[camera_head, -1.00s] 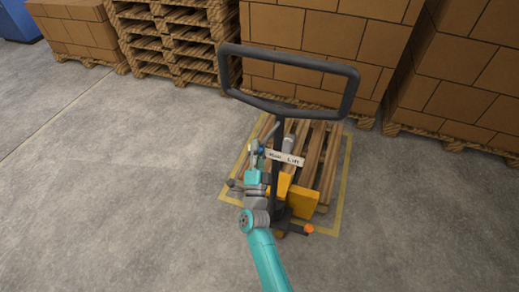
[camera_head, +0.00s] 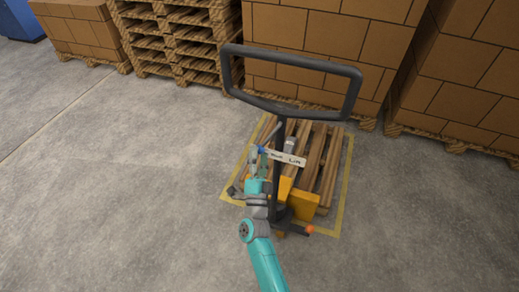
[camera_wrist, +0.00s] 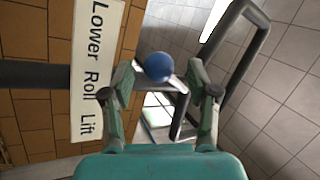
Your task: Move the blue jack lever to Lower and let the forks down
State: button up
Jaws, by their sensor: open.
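The blue jack lever shows as a round blue knob (camera_wrist: 158,67) in the wrist view, between the tips of my gripper (camera_wrist: 162,78). The fingers are open on either side of it; I cannot tell whether either touches it. A white label (camera_wrist: 95,70) beside the knob reads Lower, Roll, Lift. In the head view my gripper (camera_head: 257,160) is at the jack's handle column, just left of the label (camera_head: 286,157). The knob (camera_head: 262,150) is small there, and its lever setting cannot be told. The yellow forks (camera_head: 304,202) are at the pallet, mostly hidden.
The black handle loop (camera_head: 290,104) rises above my gripper. A wooden pallet (camera_head: 325,165) lies inside a yellow floor outline (camera_head: 346,185). Stacked pallets (camera_head: 180,45) and brown boxes (camera_head: 310,30) stand behind. The floor at left is clear.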

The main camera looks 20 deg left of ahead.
jog(key=v, duration=0.9)
jog(key=shift+s+d, duration=0.1)
jog(key=s+d+f+n+g+h, duration=0.1)
jog(key=s+d+f+n, duration=0.15)
jog(key=s+d, duration=0.85)
jog(key=s+d+f+n+g, duration=0.2)
jog(key=s+d+n, duration=0.2)
jog(key=s+d, duration=0.65)
jog(key=s+d+r+n+g+h, duration=0.1)
jog(key=s+d+r+g+h, duration=0.1)
jog(key=s+d+r, duration=0.3)
jog(key=s+d+r+n+g+h, duration=0.2)
jog(key=s+d+r, duration=0.3)
jog(key=s, duration=0.8)
jog(key=shift+d+r, duration=0.2)
jog(key=shift+d, duration=0.7)
